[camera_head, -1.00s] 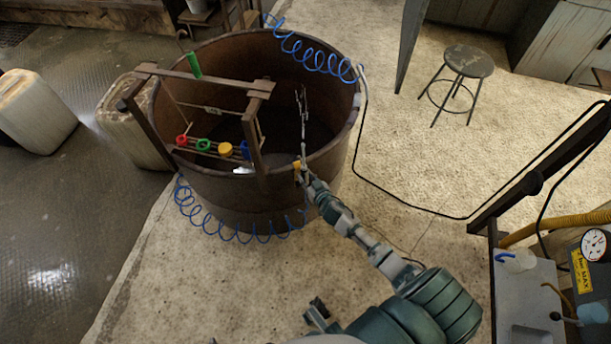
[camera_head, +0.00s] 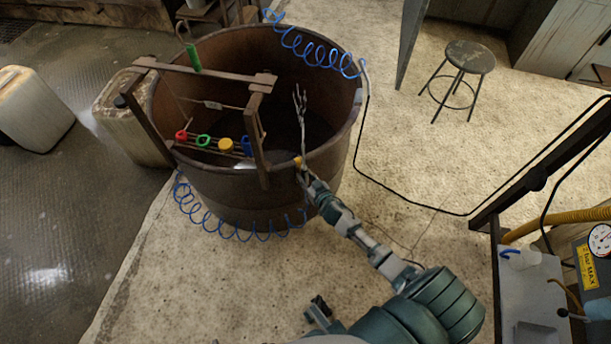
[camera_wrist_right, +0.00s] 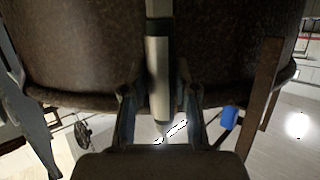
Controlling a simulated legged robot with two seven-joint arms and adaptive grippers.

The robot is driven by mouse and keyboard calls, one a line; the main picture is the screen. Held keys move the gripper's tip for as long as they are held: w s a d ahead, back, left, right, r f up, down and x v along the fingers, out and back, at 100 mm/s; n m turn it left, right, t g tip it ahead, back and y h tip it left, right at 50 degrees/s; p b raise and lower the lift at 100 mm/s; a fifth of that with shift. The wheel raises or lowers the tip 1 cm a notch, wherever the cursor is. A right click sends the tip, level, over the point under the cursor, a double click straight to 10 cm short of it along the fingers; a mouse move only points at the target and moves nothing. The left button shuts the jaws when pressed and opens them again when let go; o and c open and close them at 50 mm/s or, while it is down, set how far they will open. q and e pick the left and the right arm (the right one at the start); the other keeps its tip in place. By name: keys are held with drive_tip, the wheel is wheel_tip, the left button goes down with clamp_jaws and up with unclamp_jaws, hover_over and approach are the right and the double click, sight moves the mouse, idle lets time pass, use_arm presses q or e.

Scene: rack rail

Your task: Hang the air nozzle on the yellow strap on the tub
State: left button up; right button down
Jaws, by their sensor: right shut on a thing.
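My right gripper (camera_head: 303,173) is at the near right rim of the brown tub (camera_head: 235,200). It is shut on the air nozzle, a slim grey and dark cylinder (camera_wrist_right: 157,75) upright between the fingers (camera_wrist_right: 158,118) in the right wrist view. In the head view a thin pale shape (camera_head: 301,115) with a forked tip reaches up from the gripper against the tub's inside; its detail is unclear. The yellow strap (camera_head: 226,145) hangs in the row on the tub's wooden frame, to the left of the gripper and apart from it.
Red (camera_head: 181,135), green (camera_head: 203,140) and blue (camera_head: 246,145) straps flank the yellow one. The frame's near post (camera_head: 256,135) stands between the straps and my right gripper. A blue coiled hose (camera_head: 240,232) loops around the tub. A stool (camera_head: 468,58) stands at upper right.

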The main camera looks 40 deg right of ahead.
drive_tip(key=shift+a, duration=0.15)
drive_tip(key=c, duration=1.2)
unclamp_jaws()
drive_tip(key=o, duration=0.4)
drive_tip(key=shift+d+f, duration=0.1)
drive_tip(key=shift+d, duration=0.1)
drive_tip(key=shift+f, duration=0.1)
